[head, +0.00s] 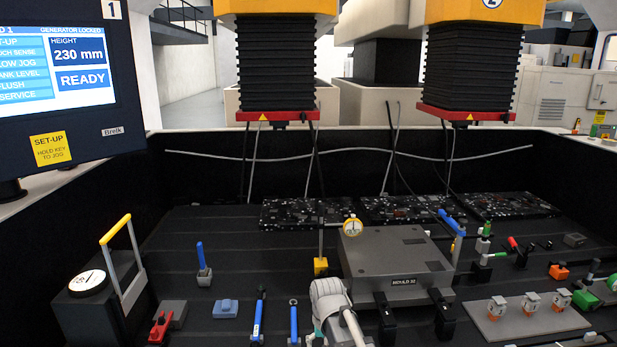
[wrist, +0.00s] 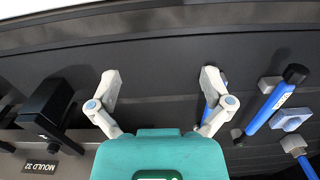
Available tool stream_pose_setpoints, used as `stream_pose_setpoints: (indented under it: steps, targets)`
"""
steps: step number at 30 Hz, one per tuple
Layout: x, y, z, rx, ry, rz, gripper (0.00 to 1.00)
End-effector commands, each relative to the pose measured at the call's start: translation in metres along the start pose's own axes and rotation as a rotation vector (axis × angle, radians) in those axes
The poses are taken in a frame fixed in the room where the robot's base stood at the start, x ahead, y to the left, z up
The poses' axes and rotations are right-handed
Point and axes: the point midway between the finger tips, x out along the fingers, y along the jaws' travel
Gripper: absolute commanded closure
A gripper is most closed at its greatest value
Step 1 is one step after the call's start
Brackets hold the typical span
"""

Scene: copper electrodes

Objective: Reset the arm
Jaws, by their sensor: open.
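My gripper (wrist: 161,86) is open and empty in the wrist view. Its two pale fingers are spread wide over dark surface. A blue-handled tool lies partly behind the right finger. In the head view my white arm reaches in at the bottom middle, just in front of the grey block marked MOULD 32 (head: 395,255). The fingers cannot be made out there. The mould's label (wrist: 39,168) shows at the lower left of the wrist view, beside a black clamp (wrist: 45,108).
Blue-handled tools (head: 258,318) and a blue block (head: 225,308) lie left of my arm. A plate (head: 510,335) with several numbered copper pieces is at right. A dial indicator (head: 352,228) stands by the mould. Black tank walls (head: 90,220) surround the bed; red-edged heads (head: 277,116) hang above.

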Motion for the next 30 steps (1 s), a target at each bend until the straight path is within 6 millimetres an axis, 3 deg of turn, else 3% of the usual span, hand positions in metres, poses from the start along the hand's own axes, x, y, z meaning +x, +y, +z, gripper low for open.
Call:
stream_pose_setpoints:
  steps: [1, 6, 12, 18, 30]
  targets:
    - [0.0, 0.019, 0.016, 0.008, 0.003, 0.0, 0.0]
    - [0.001, 0.069, 0.049, 0.018, 0.012, 0.001, 0.0]
    - [0.002, 0.108, 0.08, 0.025, 0.02, 0.003, 0.0]
    - [0.002, 0.123, 0.092, 0.026, 0.024, 0.004, 0.0]
    - [0.002, 0.124, 0.091, 0.026, 0.024, 0.004, 0.0]
